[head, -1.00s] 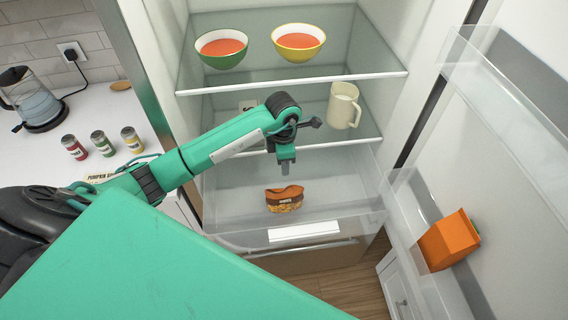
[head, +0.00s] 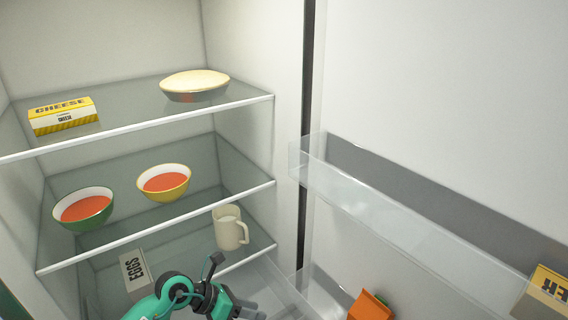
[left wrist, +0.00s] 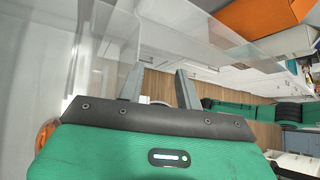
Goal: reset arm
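My left arm shows at the bottom of the head view. Its gripper (head: 247,309) is partly cut off by the frame's lower edge, inside the fridge below the cream mug (head: 230,232). In the left wrist view the two grey fingers of my left gripper (left wrist: 158,88) stand apart with nothing between them. My right gripper is not in view.
The fridge shelves hold a yellow cheese box (head: 63,117), a pie (head: 194,85), a green bowl (head: 83,210), a yellow bowl (head: 164,184) and an egg box (head: 135,270). The open door's clear bin (head: 400,215) and an orange carton (head: 371,306) are at right.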

